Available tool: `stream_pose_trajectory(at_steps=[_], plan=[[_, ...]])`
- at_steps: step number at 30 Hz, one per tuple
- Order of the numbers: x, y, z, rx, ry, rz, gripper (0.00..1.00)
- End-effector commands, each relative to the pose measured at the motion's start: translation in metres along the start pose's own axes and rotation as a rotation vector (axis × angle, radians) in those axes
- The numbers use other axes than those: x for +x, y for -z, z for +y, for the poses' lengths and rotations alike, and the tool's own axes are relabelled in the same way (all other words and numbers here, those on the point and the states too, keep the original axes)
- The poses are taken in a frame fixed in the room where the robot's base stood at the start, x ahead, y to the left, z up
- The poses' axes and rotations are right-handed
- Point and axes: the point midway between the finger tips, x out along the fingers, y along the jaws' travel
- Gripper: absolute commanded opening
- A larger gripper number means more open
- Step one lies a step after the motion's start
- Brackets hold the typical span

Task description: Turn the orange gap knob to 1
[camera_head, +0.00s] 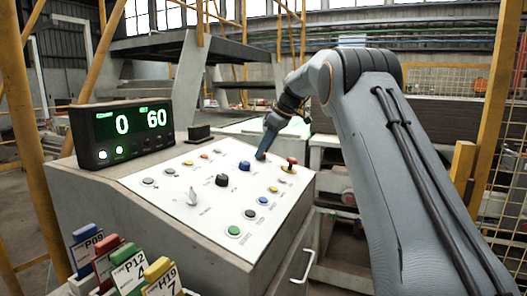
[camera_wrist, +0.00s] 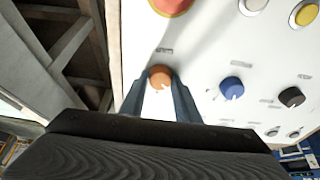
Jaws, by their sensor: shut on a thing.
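The orange gap knob (camera_wrist: 160,77) is a small round knob on the white control panel, with a pale pointer mark on its face in the wrist view. My gripper (camera_wrist: 160,88) is shut on it, with one finger on each side. In the head view my gripper (camera_head: 262,153) reaches down to the far part of the panel (camera_head: 165,198), and it hides the orange knob there. The label beside the knob is too small to read.
A blue knob (camera_wrist: 231,88) and a black knob (camera_wrist: 291,97) sit to the right of the orange knob. A red emergency button (camera_wrist: 171,5) is close by. A display (camera_head: 122,130) reading 0 and 60 stands at the panel's left. Coloured tags (camera_head: 127,272) stand in front.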

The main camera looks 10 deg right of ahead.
Motion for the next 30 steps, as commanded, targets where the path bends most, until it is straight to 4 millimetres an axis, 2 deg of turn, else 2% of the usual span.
stream_pose_trajectory(at_steps=[12,13,16,25,30], plan=[[0.0,0.0,0.0,-0.009,0.001,0.0,0.07],[0.0,0.0,0.0,-0.009,0.001,0.0,0.31],[0.0,0.0,0.0,-0.008,0.001,0.0,0.46],[-0.001,0.0,0.0,-0.008,0.001,0.0,0.46],[-0.018,0.001,0.001,-0.009,-0.002,0.002,0.46]])
